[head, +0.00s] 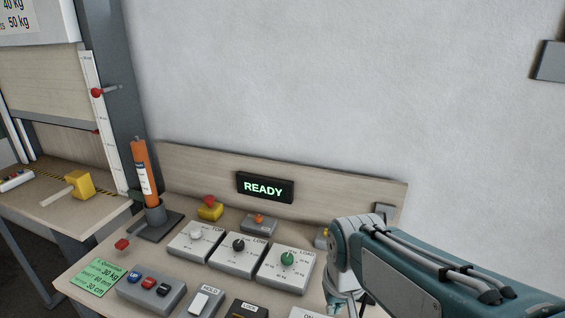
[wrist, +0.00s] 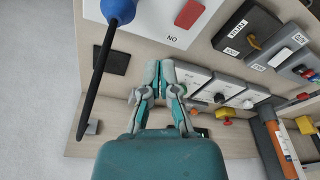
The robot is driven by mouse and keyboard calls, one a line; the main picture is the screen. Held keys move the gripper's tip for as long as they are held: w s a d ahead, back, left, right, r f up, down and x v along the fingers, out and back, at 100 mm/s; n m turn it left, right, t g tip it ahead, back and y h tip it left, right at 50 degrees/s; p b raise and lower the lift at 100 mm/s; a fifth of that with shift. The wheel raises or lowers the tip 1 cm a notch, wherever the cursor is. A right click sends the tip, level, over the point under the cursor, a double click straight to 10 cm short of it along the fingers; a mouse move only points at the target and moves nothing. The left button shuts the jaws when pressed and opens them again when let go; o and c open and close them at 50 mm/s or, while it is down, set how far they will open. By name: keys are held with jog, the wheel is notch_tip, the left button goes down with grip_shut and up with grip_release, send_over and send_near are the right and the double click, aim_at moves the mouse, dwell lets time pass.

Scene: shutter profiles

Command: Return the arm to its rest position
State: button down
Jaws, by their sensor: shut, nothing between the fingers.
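My arm (head: 430,275) reaches in from the lower right in the head view, over the right end of the control desk. Its wrist bends downward there, and the fingers are mostly hidden behind it or cut off by the frame. In the wrist view my gripper (wrist: 159,68) is shut, with its fingertips together and nothing between them. It hangs above the wooden desk (wrist: 118,88), beside a row of grey knob boxes. I cannot tell the exact gap to the desk.
A dark display (head: 265,188) reads READY on the backboard. Knob boxes (head: 237,255), an orange tube (head: 144,168) in a holder and a green card (head: 98,277) are on the desk. A blue-ended black rod (wrist: 97,75) is left of my gripper. Open space lies before the wall (head: 330,80).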

jog(key=s+d+r+m+t, duration=0.1)
jog(key=s+d+r+t, duration=0.2)
jog(key=s+d, duration=0.3)
jog(key=s+r, duration=0.1)
jog(key=s, duration=0.1)
jog(key=shift+s+r+t, duration=0.25)
jog(key=shift+s+t, duration=0.05)
jog(key=shift+s, duration=0.1)
